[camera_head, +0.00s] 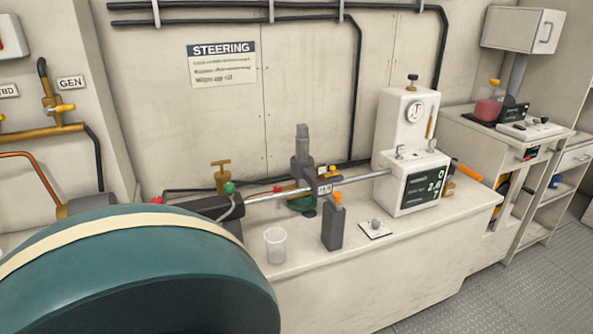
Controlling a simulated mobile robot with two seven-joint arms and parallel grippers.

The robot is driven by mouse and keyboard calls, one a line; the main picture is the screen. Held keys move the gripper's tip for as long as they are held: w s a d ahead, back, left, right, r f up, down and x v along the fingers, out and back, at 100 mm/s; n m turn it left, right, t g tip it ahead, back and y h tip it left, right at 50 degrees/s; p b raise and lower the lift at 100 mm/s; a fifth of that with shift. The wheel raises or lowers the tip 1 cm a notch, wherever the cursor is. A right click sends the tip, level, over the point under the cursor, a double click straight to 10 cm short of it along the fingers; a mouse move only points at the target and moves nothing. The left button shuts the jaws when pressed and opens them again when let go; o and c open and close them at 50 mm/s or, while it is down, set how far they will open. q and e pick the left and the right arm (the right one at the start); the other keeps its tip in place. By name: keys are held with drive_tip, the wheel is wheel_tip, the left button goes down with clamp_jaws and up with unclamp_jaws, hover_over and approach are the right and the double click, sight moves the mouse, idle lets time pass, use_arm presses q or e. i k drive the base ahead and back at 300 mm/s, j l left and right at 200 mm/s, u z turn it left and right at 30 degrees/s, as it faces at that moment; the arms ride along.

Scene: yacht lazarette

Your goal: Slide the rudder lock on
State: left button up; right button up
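A steering ram lies along the bench, with a black cylinder (207,207) at the left and a bare silver rod (268,196) running right to a white unit. A dark grey upright post (303,150) with a grey clamp-like head (323,187) sits at the rod's middle. A dark grey block (333,229) with an orange top stands upright on the bench in front of the rod, apart from it. It may be the rudder lock, but I cannot tell for certain. Neither of my grippers shows in the head view.
A large teal rounded shape (150,265) with a cream stripe covers the lower left. A clear cup (276,246) and a small plate with a knob (375,228) stand near the bench's front edge. The white gauge unit (408,150) stands at right. Floor (480,290) is clear at lower right.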

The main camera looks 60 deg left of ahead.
sight(335, 197)
drive_tip(key=u, duration=1.5)
